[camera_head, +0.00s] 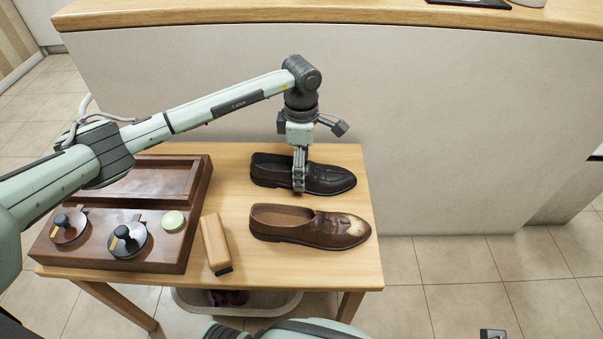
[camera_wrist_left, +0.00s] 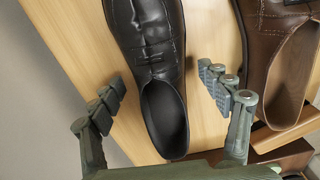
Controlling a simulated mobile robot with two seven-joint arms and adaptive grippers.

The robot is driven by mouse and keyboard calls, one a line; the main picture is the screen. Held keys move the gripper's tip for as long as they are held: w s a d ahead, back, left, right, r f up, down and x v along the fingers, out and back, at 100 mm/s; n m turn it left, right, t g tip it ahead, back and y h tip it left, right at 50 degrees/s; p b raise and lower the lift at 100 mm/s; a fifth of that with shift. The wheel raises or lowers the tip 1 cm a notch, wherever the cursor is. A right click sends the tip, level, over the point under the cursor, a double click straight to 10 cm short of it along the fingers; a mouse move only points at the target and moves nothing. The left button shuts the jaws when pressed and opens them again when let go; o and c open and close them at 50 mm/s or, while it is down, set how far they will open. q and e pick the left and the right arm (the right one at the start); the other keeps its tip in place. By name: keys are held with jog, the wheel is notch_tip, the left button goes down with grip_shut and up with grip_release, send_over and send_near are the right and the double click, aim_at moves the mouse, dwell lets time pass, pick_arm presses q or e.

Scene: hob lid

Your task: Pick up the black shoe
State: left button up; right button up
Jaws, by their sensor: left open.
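The black shoe (camera_head: 328,178) lies upright at the back right of the wooden table, its toe pointing right in the head view. My left gripper (camera_head: 299,180) reaches down over the shoe's middle from above. In the left wrist view the black shoe (camera_wrist_left: 152,40) lies between the two spread fingers of my left gripper (camera_wrist_left: 160,78). One finger is on each side, with visible gaps to the leather. The gripper is open and holds nothing. My right gripper does not show.
A brown shoe (camera_head: 300,227) with a pale toe patch lies close in front; it also shows in the wrist view (camera_wrist_left: 274,50). A brush (camera_head: 215,243) and a wooden box (camera_head: 187,243) with tins (camera_head: 128,240) stand left. A basin (camera_head: 262,308) is below the table (camera_head: 368,270).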

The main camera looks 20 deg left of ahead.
pick_arm(q)
jog(key=shift+c, duration=0.5)
jog(key=c, duration=1.3)
jog(key=shift+r, duration=0.15)
